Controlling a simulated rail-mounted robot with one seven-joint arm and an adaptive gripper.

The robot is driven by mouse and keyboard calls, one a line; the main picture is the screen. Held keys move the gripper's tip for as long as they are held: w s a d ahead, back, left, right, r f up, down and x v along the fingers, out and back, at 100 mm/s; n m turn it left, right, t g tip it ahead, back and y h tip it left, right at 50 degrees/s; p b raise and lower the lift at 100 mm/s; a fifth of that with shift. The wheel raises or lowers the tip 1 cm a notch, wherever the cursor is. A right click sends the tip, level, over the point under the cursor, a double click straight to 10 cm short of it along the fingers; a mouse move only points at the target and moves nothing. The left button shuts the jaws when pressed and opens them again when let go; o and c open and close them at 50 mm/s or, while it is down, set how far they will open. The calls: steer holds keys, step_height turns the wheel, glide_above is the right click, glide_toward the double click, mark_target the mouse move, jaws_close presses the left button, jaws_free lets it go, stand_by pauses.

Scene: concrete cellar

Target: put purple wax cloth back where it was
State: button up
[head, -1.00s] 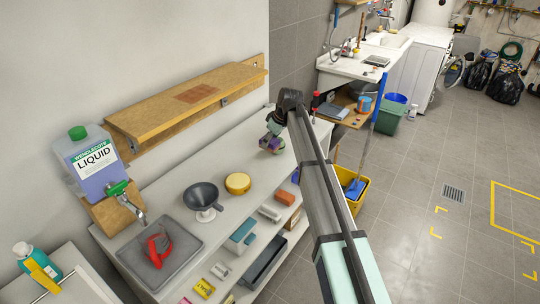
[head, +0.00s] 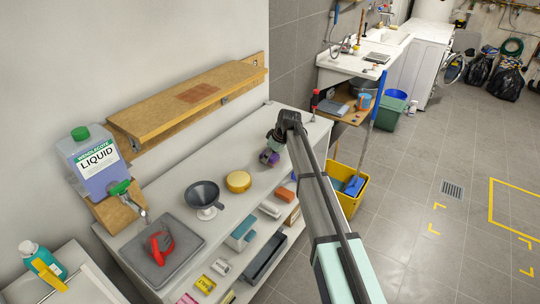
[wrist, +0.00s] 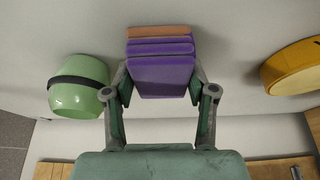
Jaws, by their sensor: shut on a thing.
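The purple wax cloth (wrist: 162,76) is a folded, block-like stack with an orange-brown layer along its top edge in the wrist view. My gripper (wrist: 161,88) is shut on it, one finger on each side. In the head view my gripper (head: 270,148) is over the far end of the white worktop (head: 172,208), with the purple cloth (head: 269,157) below it. I cannot tell whether the cloth touches the worktop. A wooden wall shelf (head: 160,119) carries a flat reddish-brown rectangle (head: 197,93).
A green cup with a black band (wrist: 78,88) is left of the cloth. A round yellow tin (head: 238,181) and a grey funnel (head: 203,194) stand on the worktop. A bottle of liquid (head: 98,167) stands farther left. The wall shelf's upper surface is otherwise clear.

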steer(key=shift+f, duration=0.15)
steer(key=o, duration=1)
steer(key=b+v, duration=0.2)
steer(key=v, duration=1)
steer(key=shift+b, duration=0.3)
